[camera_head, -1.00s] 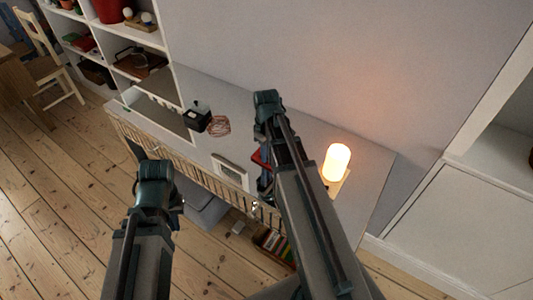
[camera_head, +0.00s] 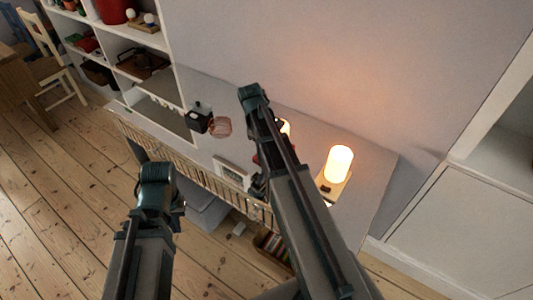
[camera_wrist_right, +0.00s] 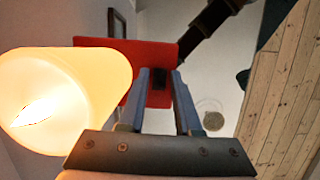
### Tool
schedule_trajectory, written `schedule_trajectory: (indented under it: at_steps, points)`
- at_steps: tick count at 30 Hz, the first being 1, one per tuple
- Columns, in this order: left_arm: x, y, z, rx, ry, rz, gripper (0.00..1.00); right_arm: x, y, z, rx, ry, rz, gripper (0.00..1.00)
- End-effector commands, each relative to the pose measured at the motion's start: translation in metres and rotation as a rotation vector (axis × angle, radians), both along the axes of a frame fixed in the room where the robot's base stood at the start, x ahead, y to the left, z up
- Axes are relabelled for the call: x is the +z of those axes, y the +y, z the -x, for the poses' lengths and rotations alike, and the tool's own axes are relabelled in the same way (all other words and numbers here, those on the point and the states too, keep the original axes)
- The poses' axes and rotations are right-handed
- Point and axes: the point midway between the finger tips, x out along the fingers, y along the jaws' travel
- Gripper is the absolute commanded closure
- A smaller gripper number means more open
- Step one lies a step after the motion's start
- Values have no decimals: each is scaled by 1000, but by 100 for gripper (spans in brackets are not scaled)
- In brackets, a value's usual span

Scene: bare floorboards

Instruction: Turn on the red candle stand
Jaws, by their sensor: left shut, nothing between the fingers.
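The red candle stand shows its red base (camera_wrist_right: 150,52) in the right wrist view, with a small dark patch near the fingertips. Its cream candle (camera_wrist_right: 70,85) glows with a flame. In the head view, my right arm mostly hides this stand; a bright bit of its candle (camera_head: 286,126) shows beside the arm. My right gripper (camera_wrist_right: 160,78) has its fingers apart, with the tips at the red base; I cannot tell if they touch it. My left gripper (camera_head: 137,152) is shut and empty, over the floor in front of the sideboard.
A second lit candle (camera_head: 339,164) on a tan stand (camera_head: 333,190) is right of my right arm on the sideboard (camera_head: 375,180). A white-framed item (camera_head: 232,173), a dark box (camera_head: 199,119) and a pinkish wire-like object (camera_head: 220,127) stand to the left. A wall rises behind.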

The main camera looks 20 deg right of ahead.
Motion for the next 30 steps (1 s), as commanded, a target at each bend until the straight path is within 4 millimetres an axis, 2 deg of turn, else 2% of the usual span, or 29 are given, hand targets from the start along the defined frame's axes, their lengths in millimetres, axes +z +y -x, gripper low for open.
schedule_trajectory:
  at_steps: [14, 20, 30]
  points:
    - [6, 0, 0, 0, 0, 0, 100, 6, 0, -1, 0, -1, 0, 65]
    - [25, 0, 0, 0, 0, 0, 100, 25, 3, -5, 1, -1, -1, 65]
    - [75, 0, 0, 0, 0, 0, 100, 75, 8, -16, 1, -1, -1, 65]
